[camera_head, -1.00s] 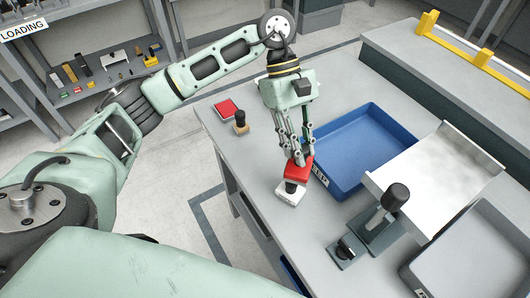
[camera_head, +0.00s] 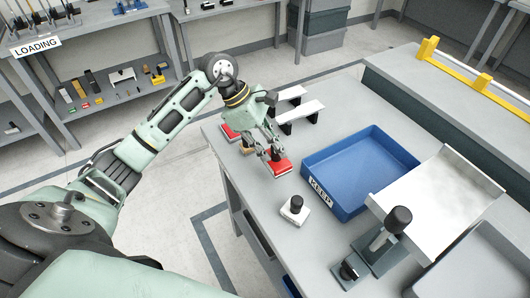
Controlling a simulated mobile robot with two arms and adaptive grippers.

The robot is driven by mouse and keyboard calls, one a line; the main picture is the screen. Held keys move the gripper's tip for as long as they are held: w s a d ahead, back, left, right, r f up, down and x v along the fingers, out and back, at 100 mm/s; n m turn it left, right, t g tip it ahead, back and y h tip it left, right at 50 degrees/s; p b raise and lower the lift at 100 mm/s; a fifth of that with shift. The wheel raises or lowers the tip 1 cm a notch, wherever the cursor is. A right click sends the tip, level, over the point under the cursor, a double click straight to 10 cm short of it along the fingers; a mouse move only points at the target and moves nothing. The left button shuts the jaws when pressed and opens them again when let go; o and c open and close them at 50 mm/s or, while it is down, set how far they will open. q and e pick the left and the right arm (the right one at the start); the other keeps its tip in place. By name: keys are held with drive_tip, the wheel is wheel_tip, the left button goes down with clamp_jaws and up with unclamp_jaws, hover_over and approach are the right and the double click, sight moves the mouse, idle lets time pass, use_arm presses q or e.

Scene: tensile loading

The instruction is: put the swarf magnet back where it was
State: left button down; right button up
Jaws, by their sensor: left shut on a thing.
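My left gripper (camera_head: 270,152) is shut on a red block with a pale lower edge, which looks like the swarf magnet (camera_head: 279,166). It is above the grey bench, left of the blue tray; I cannot tell whether it touches the bench top. A flat red piece (camera_head: 229,131) lies at the bench's left edge, partly hidden by my arm. A small wooden piece (camera_head: 246,150) stands between them. A white block with a black knob (camera_head: 295,208) stands nearer the front, apart from the gripper. My right gripper is out of view.
The blue tray labelled KEEP (camera_head: 333,201) is right of the gripper. Two pale plates on dark supports (camera_head: 301,110) stand behind. A sloped metal chute (camera_head: 440,190), a black-knobbed fixture (camera_head: 383,236) and a grey tray (camera_head: 480,258) are at the right. Bare bench lies around the white block.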

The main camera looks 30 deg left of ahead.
use_arm(q)
drive_tip(key=shift+a+f, duration=0.3)
drive_tip(key=shift+a, duration=0.2)
drive_tip(key=shift+a+f, duration=0.25)
drive_tip(key=shift+a, duration=0.25)
drive_tip(key=shift+s+a+f+p, duration=0.1)
drive_tip(key=shift+f+p, duration=0.15)
drive_tip(key=shift+p, duration=0.05)
wheel_tip(320, 180, down, 3)
drive_tip(key=shift+f+p, duration=0.1)
drive_tip(key=shift+p, duration=0.6)
drive_tip(key=shift+f, duration=0.25)
drive_tip(key=shift+f, duration=0.2)
drive_tip(key=c, duration=1.5)
unclamp_jaws()
drive_tip(key=shift+c, duration=0.2)
